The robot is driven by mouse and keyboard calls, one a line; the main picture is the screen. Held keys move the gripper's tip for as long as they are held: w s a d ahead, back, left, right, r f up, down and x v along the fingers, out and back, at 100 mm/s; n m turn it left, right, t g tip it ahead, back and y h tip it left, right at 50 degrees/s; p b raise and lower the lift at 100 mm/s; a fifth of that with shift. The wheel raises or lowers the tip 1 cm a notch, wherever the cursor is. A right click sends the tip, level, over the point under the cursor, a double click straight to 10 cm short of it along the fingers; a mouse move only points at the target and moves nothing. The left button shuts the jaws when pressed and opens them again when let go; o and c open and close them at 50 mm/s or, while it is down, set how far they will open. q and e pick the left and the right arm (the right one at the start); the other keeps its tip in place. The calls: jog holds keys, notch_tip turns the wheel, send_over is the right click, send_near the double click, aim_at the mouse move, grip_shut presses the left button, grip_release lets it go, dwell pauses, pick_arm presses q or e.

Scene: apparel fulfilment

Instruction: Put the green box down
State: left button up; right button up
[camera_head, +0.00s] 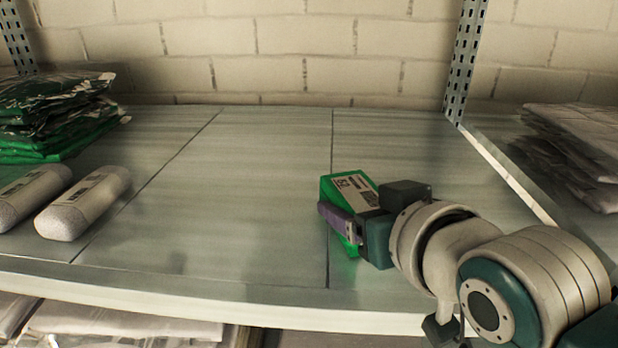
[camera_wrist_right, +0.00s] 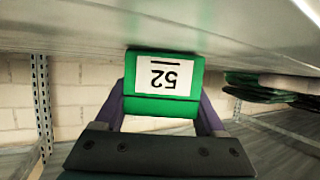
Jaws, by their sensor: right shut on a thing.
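The green box (camera_head: 359,187) has a white label and is tilted in the head view, over the middle-right part of the grey shelf board (camera_head: 250,220). My right gripper (camera_head: 340,214) is shut on it, with purple fingers on its sides. In the right wrist view the green box (camera_wrist_right: 163,106) sits between the two fingers, and its label reads 52 upside down. Its far edge is at or very near the shelf surface (camera_wrist_right: 120,28); I cannot tell whether it touches. My left gripper is not in view.
Green bagged garments (camera_head: 52,118) are stacked at the left, with two pale rolls (camera_head: 85,203) in front. A perforated metal post (camera_head: 464,65) stands at the back right, and grey bags (camera_head: 580,150) lie beyond it. The shelf's middle is clear.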

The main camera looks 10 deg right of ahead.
jog(key=o, duration=1.3)
jog(key=shift+r, duration=0.1)
jog(key=p+v, duration=0.9)
jog(key=v, duration=0.2)
jog(key=shift+s+r, duration=0.1)
jog(key=shift+r, duration=0.05)
jog(key=shift+s, duration=0.3)
jog(key=s+d+g, duration=0.1)
jog(key=s+g, duration=0.2)
jog(key=s, duration=0.2)
jog(key=s+d+g+h, duration=0.1)
jog(key=s+g, duration=0.2)
jog(key=s, duration=0.2)
jog(key=s+d+g, duration=0.2)
jog(key=s+g, duration=0.1)
jog(key=s, duration=0.2)
jog(key=shift+f+n+g, duration=0.2)
jog(key=shift+n+g, duration=0.1)
jog(key=shift+g, duration=0.1)
